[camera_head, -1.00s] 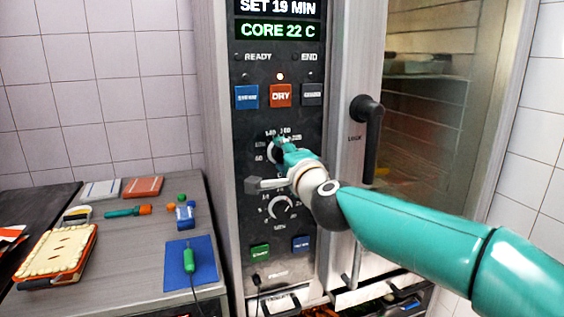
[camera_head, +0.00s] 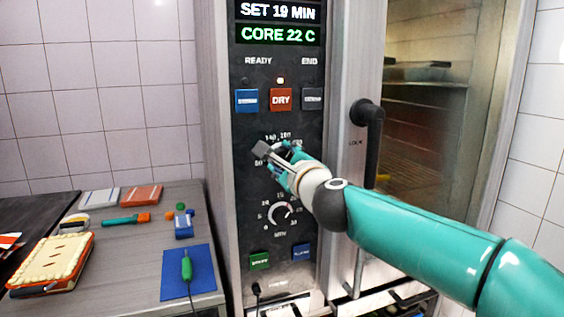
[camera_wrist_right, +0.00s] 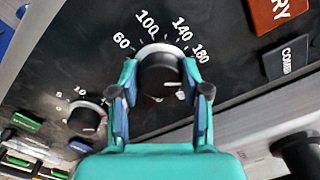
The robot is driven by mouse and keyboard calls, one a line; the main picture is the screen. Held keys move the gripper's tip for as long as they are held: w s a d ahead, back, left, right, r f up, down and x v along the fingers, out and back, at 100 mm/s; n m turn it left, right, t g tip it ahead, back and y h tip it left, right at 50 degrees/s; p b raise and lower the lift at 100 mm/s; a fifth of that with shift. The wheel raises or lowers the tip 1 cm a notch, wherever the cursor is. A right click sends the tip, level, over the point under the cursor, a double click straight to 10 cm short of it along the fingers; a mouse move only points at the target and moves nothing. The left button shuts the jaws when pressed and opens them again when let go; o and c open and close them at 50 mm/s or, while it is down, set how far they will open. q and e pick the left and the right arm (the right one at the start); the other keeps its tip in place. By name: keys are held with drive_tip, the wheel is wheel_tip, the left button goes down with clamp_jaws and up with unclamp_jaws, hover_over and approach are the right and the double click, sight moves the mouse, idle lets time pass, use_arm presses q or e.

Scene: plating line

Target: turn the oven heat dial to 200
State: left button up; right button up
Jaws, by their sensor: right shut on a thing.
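The oven heat dial (camera_wrist_right: 158,72) is a dark knob with a pale rim, ringed by white numbers including 60, 100, 140 and 180. In the right wrist view it sits between the fingers of my right gripper (camera_wrist_right: 160,90), which is shut on it. In the head view my right gripper (camera_head: 283,163) covers most of the dial on the oven's control panel (camera_head: 250,190). Where the dial's pointer stands is unclear. My left gripper is not in view.
A minute dial (camera_head: 281,213) is just below. Dry button (camera_head: 281,99) and display (camera_head: 278,34) are above. A black door handle (camera_head: 368,135) stands to the right. The counter (camera_head: 140,260) at left holds a blue mat (camera_head: 200,264) and several small objects.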

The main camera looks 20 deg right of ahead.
drive_tip(key=shift+d, duration=0.15)
drive_tip(key=o, duration=1.1)
drive_tip(key=shift+w+f, duration=0.15)
drive_tip(key=shift+w, duration=0.1)
drive_tip(key=shift+o, duration=0.2)
drive_tip(key=shift+s, duration=0.1)
drive_tip(key=shift+s, duration=0.15)
drive_tip(key=s, duration=1.1)
drive_tip(key=shift+s, duration=0.35)
drive_tip(key=shift+d, duration=0.2)
